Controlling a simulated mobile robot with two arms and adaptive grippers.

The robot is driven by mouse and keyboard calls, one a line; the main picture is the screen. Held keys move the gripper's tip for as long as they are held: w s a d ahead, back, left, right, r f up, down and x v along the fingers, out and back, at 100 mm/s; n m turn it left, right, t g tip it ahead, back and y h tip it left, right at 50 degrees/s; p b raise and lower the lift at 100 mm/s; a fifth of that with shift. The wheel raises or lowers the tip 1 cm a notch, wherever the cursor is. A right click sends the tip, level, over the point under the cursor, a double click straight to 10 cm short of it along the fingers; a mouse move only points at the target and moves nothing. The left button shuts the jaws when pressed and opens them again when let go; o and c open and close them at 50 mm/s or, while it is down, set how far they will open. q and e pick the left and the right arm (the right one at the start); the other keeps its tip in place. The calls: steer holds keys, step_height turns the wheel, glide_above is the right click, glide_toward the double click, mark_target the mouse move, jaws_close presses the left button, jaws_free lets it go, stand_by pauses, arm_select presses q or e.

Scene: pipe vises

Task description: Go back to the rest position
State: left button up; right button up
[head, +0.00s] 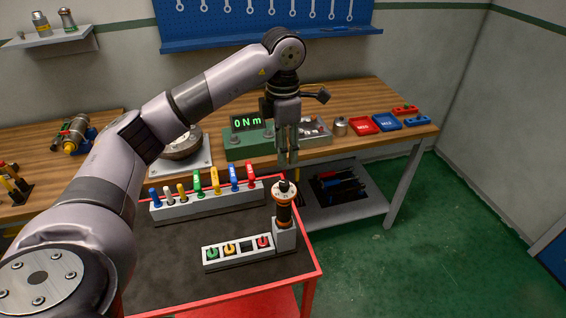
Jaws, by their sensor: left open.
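My left arm comes in from the left and arches over the red cart (309,268). My left gripper (288,160) points down and is open, with nothing seen between its fingers. It hangs above a dark tool with orange bands (284,207), which stands upright in a grey holder (285,237) on the cart. From this view I cannot tell the exact gap between fingertips and tool. My right gripper is not in view.
A rack (208,203) of coloured-handled tools and a strip (238,251) of coloured knobs stand on the cart. Behind, the wooden bench (350,150) holds a green tester (247,141) reading 0 Nm and small red and blue trays (388,122). Green floor (440,240) is clear at right.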

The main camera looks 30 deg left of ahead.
arm_select(q)
steer(key=shift+r, duration=0.7)
